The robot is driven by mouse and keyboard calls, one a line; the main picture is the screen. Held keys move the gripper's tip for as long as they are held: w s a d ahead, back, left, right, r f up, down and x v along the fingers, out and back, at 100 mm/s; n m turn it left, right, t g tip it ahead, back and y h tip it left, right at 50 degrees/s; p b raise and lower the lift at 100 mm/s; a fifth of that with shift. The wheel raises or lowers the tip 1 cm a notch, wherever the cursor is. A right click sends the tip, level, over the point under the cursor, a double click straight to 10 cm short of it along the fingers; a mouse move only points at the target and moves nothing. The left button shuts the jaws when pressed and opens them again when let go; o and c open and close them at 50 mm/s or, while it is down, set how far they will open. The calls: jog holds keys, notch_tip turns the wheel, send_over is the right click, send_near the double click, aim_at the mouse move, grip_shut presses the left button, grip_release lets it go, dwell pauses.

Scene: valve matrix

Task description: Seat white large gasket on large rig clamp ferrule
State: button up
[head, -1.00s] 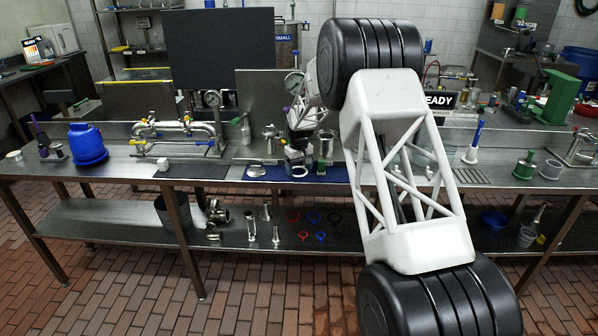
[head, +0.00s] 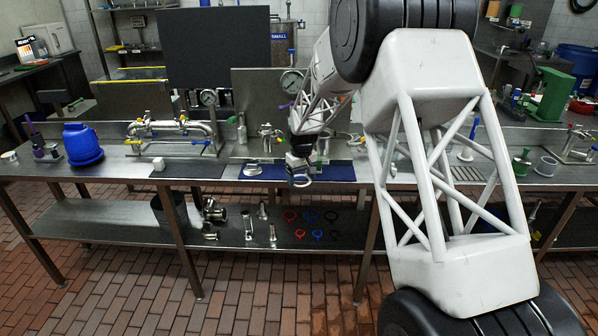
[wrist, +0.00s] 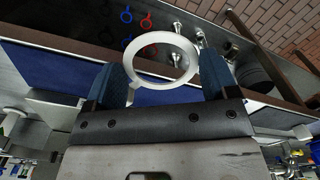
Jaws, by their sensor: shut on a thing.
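My gripper (head: 299,171) is in front of the bench's front edge in the head view, pointing down. In the wrist view its two blue fingers (wrist: 161,63) are shut on the white large gasket (wrist: 165,81), a flat white ring held between them. The ring's hole is empty, and the lower shelf shows through it. In the head view the gasket (head: 301,183) is a small pale ring under the fingers, apart from the bench. I cannot tell which fitting is the large rig clamp ferrule; a part of the bench behind my arm is hidden.
A blue mat (head: 262,170) lies on the bench behind my gripper, with a small metal part (head: 252,168) on it. A pipe rig (head: 172,127) stands to the left.

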jog(key=shift+s+d+r, duration=0.1)
jog(key=shift+s+d, duration=0.05)
jog(key=shift+s, duration=0.6)
jog(key=shift+s+d+r, duration=0.1)
jog(key=shift+s+d, duration=0.1)
jog(key=shift+s, duration=0.5)
jog(key=shift+s+d, duration=0.15)
jog(key=shift+s, duration=0.6)
jog(key=n, duration=0.5)
send_near(324, 134)
jog(key=shift+s+a+f, duration=0.35)
jog(key=shift+s+f, duration=0.15)
jog(key=shift+s, duration=0.1)
jog(key=shift+w+d+r, duration=0.25)
jog(key=shift+w+r, duration=0.05)
jog(key=shift+w, duration=0.15)
jog(key=shift+f, duration=3.4)
